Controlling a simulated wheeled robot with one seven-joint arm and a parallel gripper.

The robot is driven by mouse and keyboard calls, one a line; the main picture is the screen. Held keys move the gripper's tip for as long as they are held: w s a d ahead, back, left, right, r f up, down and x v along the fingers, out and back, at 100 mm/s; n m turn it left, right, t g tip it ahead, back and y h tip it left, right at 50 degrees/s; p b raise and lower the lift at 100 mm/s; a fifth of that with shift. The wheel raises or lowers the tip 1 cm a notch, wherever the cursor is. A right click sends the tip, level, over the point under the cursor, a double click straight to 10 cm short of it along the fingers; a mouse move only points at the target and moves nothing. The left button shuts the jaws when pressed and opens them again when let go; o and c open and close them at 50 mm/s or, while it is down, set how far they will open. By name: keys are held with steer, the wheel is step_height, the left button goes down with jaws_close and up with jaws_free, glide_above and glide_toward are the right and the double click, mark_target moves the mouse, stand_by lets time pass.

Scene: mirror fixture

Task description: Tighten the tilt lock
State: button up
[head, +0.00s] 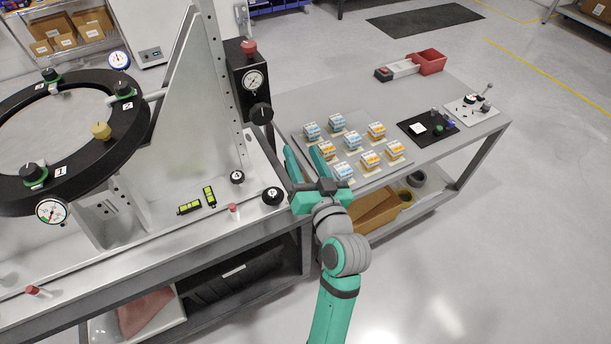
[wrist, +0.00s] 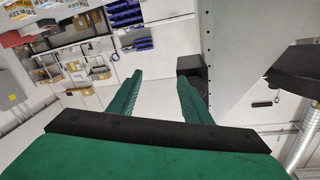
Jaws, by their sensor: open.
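My gripper (head: 304,152) is open and empty, right of the fixture's upright plate (head: 190,100), with its green fingers pointing away from me. They also show apart in the wrist view (wrist: 160,78). A black knob (head: 261,113) sits on the side of the black gauge box (head: 240,65), up and left of the fingertips. Two more black knobs, one upper (head: 237,177) and one lower (head: 272,196), sit on the fixture's base. No label tells which knob is the tilt lock. A dark block (wrist: 190,66) shows beyond the right finger in the wrist view.
The black mirror ring (head: 130,135) with clamps and gauges stands at left. Green levels (head: 198,200) and a red-topped pin (head: 233,211) are on the base. A side table (head: 460,140) behind my gripper bears several small boxes, a black mat and a red bin.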

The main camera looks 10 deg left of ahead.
steer(key=shift+m+h, duration=0.5)
steer(key=shift+h, duration=0.1)
steer(key=shift+s+d+f, duration=0.3)
steer(key=shift+s+f, duration=0.3)
steer(key=shift+f, duration=0.3)
steer(key=shift+s+d+f, duration=0.25)
steer(key=shift+s+f, duration=0.35)
steer(key=shift+f, duration=0.25)
